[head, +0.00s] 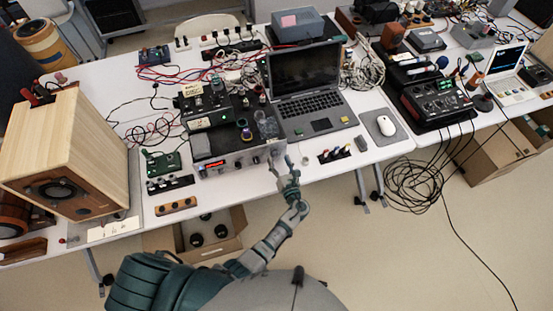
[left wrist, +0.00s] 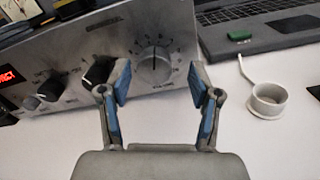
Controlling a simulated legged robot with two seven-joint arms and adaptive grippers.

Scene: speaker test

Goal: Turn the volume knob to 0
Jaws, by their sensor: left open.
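A grey amplifier-like unit (head: 238,160) with a red display stands at the table's front edge. The left wrist view shows its front panel (left wrist: 118,42) close up, with a large silver knob (left wrist: 154,66) ringed by scale marks and black knobs (left wrist: 52,88) to its left. The labels are too small to read, so I cannot confirm which is the volume knob. My left gripper (head: 284,164) is in front of the panel's right end. In the left wrist view its open blue-padded fingers (left wrist: 159,82) sit either side of the silver knob, apparently short of it. My right gripper is not in view.
A laptop (head: 310,100) stands right of the unit. A small whitish cup-like ring (left wrist: 268,100) lies on the table to the gripper's right. A large wooden speaker (head: 65,150) stands at left. Small switch strips (head: 335,154) lie along the front edge. A mouse (head: 386,125) is farther right.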

